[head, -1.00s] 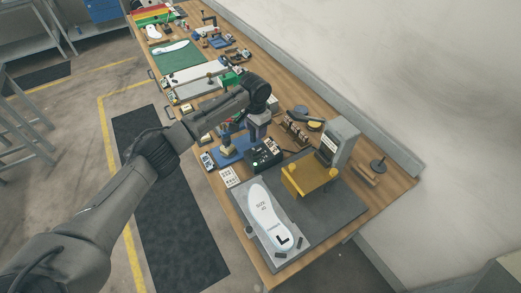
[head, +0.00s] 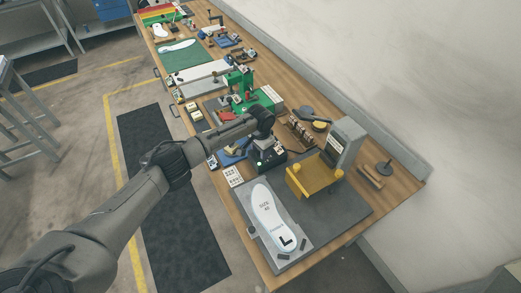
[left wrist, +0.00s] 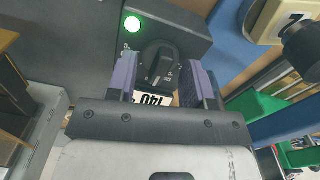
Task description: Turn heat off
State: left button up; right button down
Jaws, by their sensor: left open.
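A dark control box (head: 272,166) stands on the workbench, beside the grey plate. In the left wrist view the box (left wrist: 185,25) carries a black rotary knob (left wrist: 159,65), a lit green lamp (left wrist: 132,24) and a white label (left wrist: 152,100) reading 140 upside down. My left gripper (left wrist: 161,82) is open, its two purple-grey fingers on either side of the knob. I cannot tell whether they touch it. In the head view the left gripper (head: 264,143) points down over the box and partly hides it. My right gripper is not in view.
A yellow fixture (head: 315,178) and a grey upright block (head: 345,142) stand right of the box. A white insole (head: 269,212) marked L lies in front on the grey plate (head: 340,213). A green press (head: 243,84) stands behind. A white keypad (head: 232,176) lies left.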

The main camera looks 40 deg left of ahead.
pick_arm(q)
jog(key=shift+c, duration=0.3)
grip_shut()
